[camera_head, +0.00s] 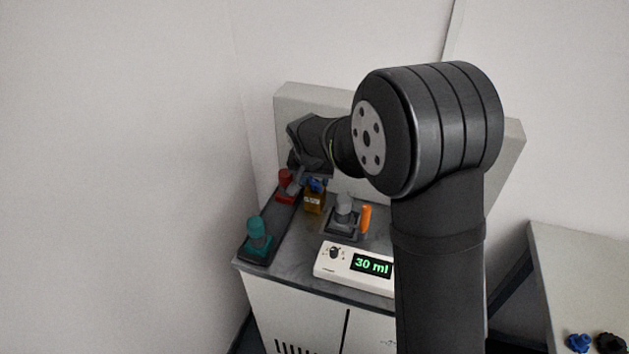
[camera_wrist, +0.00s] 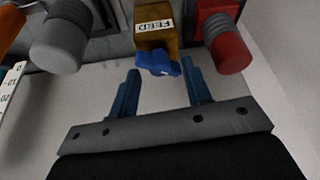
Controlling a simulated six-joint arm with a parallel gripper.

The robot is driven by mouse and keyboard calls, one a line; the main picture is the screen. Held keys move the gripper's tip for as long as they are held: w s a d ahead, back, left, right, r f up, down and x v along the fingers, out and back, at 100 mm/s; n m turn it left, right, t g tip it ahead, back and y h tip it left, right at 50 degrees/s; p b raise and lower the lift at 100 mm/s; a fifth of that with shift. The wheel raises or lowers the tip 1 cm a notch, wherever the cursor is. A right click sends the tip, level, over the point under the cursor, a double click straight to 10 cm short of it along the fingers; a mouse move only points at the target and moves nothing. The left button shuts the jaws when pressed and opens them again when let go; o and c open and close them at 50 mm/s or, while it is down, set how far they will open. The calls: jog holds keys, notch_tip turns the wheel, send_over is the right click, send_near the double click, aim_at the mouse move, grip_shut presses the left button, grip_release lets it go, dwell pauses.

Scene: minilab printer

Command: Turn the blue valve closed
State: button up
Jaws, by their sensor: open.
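The blue valve (camera_wrist: 157,63) is a lobed knob on a brown block with a FEED label (camera_wrist: 157,25), in the upper middle of the wrist view. In the head view the blue valve (camera_head: 316,185) sits on top of the brown block (camera_head: 314,203), between a red-capped and a grey-capped item. My gripper (camera_wrist: 160,80) is open, with its two blue fingers apart and nothing between them. The fingertips point toward the knob, one on each side and apart from it in the picture. In the head view my gripper (camera_head: 298,183) is beside the valve, partly hidden.
The red-capped item (camera_wrist: 225,45) stands close on one side of the valve, the grey-capped item (camera_wrist: 62,45) on the other. An orange cylinder (camera_head: 366,219), a teal-capped item (camera_head: 256,236) and a white display box reading 30 ml (camera_head: 352,268) share the cabinet top. A panel (camera_head: 300,100) stands behind.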

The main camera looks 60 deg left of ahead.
jog(key=shift+x, duration=0.8)
jog(key=shift+c, duration=0.5)
grip_shut()
jog(key=c, duration=0.9)
grip_release()
jog(key=shift+n, duration=0.3)
jog(key=c, duration=0.9)
grip_release()
jog(key=n+g, duration=0.1)
jog(key=n, duration=0.2)
jog(key=shift+w+d+y, duration=0.1)
jog(key=shift+y, duration=0.3)
jog(key=c, duration=0.9)
grip_release()
jog(key=shift+n+g, duration=0.9)
jog(key=shift+n, duration=0.9)
jog(key=c, duration=0.9)
grip_release()
jog(key=c, duration=0.9)
grip_release()
